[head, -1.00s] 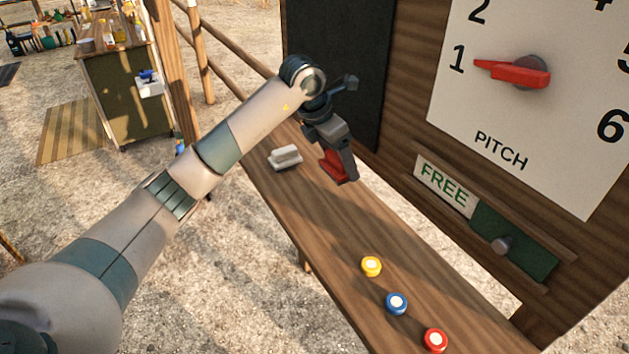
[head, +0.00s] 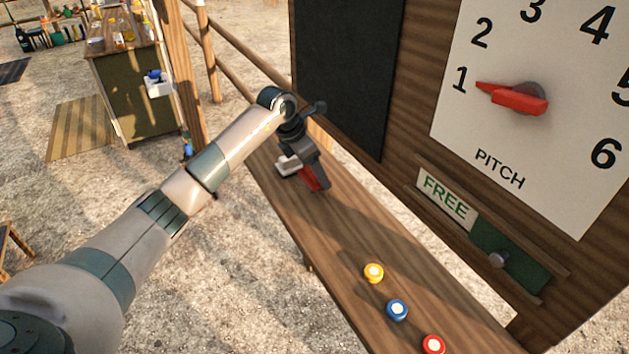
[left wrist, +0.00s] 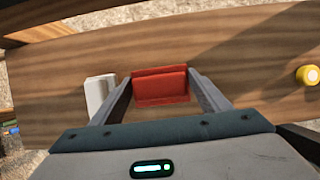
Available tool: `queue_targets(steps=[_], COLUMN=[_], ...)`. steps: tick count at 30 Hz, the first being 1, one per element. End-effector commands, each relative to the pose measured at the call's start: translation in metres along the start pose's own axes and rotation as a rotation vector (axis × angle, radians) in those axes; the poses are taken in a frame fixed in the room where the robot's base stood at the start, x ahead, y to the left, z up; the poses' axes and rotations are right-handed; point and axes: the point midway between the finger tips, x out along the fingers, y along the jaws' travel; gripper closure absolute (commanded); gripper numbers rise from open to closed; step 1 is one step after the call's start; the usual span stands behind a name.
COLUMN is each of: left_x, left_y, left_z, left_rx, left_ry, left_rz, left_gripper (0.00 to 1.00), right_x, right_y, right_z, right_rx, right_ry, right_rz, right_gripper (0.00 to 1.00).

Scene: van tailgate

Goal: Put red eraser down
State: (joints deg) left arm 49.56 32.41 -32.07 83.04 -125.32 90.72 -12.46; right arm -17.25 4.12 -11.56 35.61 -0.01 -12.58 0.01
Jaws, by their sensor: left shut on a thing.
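The red eraser (head: 310,180) is between the fingers of my left gripper (head: 315,184), low over the wooden shelf (head: 300,218). In the left wrist view the eraser (left wrist: 160,86) spans the gap between the two fingertips (left wrist: 160,92). I cannot tell whether its underside touches the shelf. A white-grey eraser (head: 288,165) lies on the shelf just left of the gripper; it also shows in the left wrist view (left wrist: 99,93), beside the left finger. My right gripper is not in view.
Yellow (head: 374,272), blue (head: 397,309) and red (head: 433,344) round pieces sit along the near part of the shelf. A dark board (head: 347,70) and a pitch dial (head: 515,97) are on the wall at right. Mid-shelf is clear.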

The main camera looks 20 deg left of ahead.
Motion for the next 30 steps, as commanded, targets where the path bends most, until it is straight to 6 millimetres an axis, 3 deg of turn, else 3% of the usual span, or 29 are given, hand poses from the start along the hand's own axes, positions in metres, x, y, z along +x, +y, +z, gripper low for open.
queue_targets(steps=[12, 20, 21, 23, 30], left_x=[0.035, 0.036, 0.037, 0.036, 0.035], left_y=[-0.001, 0.000, 0.000, 0.000, 0.000], left_z=[-0.015, -0.015, -0.015, -0.015, -0.015], left_rx=[-0.001, 0.000, 0.000, 0.000, 0.000], left_ry=[0.000, 0.000, 0.000, 0.000, 0.000], left_rz=[-0.002, 0.000, 0.000, 0.000, 0.000], left_gripper=[0.51, 0.51, 0.28, 0.14, 0.12], right_x=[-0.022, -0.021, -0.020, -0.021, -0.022], right_y=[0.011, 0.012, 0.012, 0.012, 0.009], right_z=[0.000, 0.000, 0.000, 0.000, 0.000], right_rx=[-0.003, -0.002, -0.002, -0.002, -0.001], right_ry=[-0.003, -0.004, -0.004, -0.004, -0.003], right_rz=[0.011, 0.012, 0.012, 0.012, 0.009], right_gripper=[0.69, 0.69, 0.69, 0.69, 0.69])
